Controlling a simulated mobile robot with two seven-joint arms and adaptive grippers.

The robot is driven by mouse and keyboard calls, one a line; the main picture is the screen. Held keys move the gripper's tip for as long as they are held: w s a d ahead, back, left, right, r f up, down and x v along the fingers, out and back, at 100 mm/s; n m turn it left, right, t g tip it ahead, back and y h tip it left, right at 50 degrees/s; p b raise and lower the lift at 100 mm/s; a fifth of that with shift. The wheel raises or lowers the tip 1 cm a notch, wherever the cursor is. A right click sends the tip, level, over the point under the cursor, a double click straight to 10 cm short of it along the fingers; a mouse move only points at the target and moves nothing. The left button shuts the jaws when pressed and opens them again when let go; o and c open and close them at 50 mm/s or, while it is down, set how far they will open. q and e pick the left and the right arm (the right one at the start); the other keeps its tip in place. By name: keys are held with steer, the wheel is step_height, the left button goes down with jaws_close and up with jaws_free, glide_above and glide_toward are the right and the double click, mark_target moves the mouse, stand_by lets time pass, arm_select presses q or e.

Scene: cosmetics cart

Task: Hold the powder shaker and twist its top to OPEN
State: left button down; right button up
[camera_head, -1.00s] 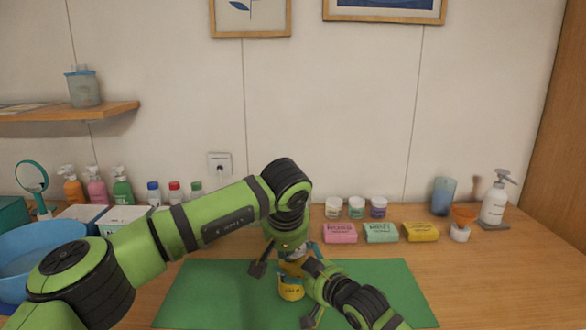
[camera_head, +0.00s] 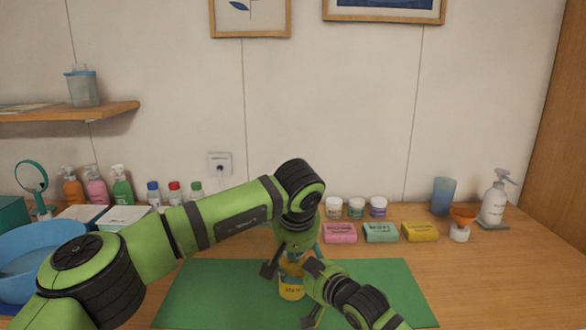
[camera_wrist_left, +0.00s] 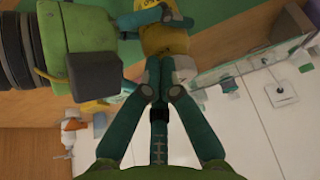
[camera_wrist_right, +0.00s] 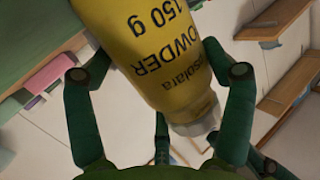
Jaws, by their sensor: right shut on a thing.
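The yellow powder shaker (camera_head: 292,288) is held above the green mat, roughly upright in the head view. It shows in the left wrist view (camera_wrist_left: 165,42) and large in the right wrist view (camera_wrist_right: 165,55), with its pale top (camera_wrist_right: 195,125) pointing down there. My right gripper (camera_head: 300,278) is shut on the shaker's body, one finger on each side. My left gripper (camera_wrist_left: 168,68) has its fingertips drawn close together at the shaker's top end. I cannot tell whether they pinch the top. In the head view my left wrist covers the top.
The green mat (camera_head: 205,290) lies under both grippers. Soap boxes in pink (camera_head: 340,233), green (camera_head: 380,233) and yellow (camera_head: 420,232) sit behind right, with small jars behind them. A blue bowl (camera_head: 35,262) and bottles stand left. The mat's left part is clear.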

arm_select(q)
steer(key=shift+w+d, duration=0.2)
steer(key=shift+d, duration=0.45)
steer(key=shift+s, duration=0.1)
stand_by(0.4)
step_height(320, 180, up, 6)
steer(key=shift+s+d, duration=0.15)
steer(key=shift+d, duration=0.1)
stand_by(0.5)
steer(key=a+f, duration=0.4)
steer(key=f, duration=0.2)
stand_by(0.6)
